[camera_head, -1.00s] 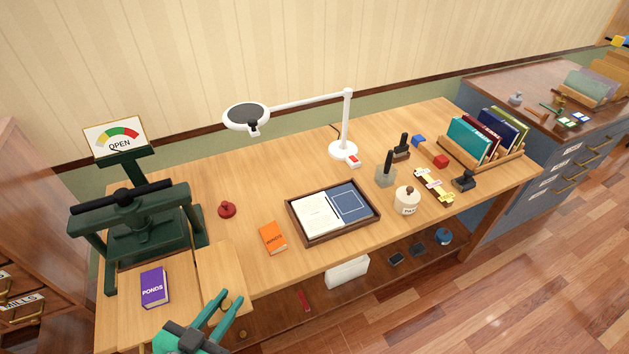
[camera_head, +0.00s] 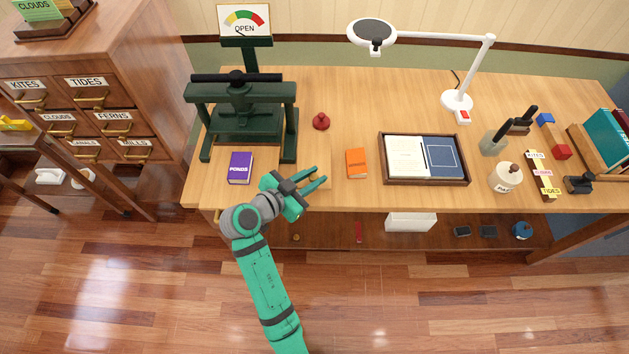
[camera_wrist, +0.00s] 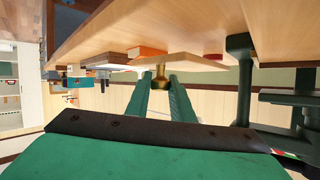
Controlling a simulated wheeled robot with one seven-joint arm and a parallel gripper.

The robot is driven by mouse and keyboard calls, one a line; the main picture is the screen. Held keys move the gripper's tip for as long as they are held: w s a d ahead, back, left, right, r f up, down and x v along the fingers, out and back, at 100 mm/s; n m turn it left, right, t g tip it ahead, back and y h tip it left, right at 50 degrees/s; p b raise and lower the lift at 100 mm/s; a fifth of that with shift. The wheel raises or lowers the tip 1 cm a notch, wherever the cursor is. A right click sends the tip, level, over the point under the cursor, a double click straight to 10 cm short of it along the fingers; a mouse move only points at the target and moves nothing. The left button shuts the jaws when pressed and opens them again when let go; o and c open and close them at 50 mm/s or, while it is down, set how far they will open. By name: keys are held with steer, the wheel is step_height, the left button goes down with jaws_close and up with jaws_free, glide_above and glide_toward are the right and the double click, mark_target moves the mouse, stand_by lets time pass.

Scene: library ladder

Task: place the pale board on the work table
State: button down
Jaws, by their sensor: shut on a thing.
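The pale board (camera_head: 318,152) is a flat light-wood panel at the front of the work table (camera_head: 345,85), between the green press and the orange book. My gripper (camera_head: 322,180) is at its front end, low over the table's front edge. In the wrist view, my gripper's fingers (camera_wrist: 160,82) close around a brass knob (camera_wrist: 160,72), which meets the edge of the pale board (camera_wrist: 188,62). The board looks flat and level with the tabletop. Whether it touches the table is hidden.
The green press (camera_head: 242,120) and purple book (camera_head: 240,168) stand to the left. The lamp (camera_head: 458,102) stands behind. A lower shelf (camera_head: 335,232) runs beneath.

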steer(key=shift+w+d+f, duration=0.1)
steer(key=shift+w+f, duration=0.45)
steer(key=shift+f, duration=1.65)
steer(key=shift+f, duration=0.1)
steer(key=c, duration=1.5)
jaws_free()
steer(key=shift+c, duration=0.2)
steer(key=v, duration=1.2)
steer(key=shift+r, duration=0.2)
steer(key=shift+d, duration=0.1)
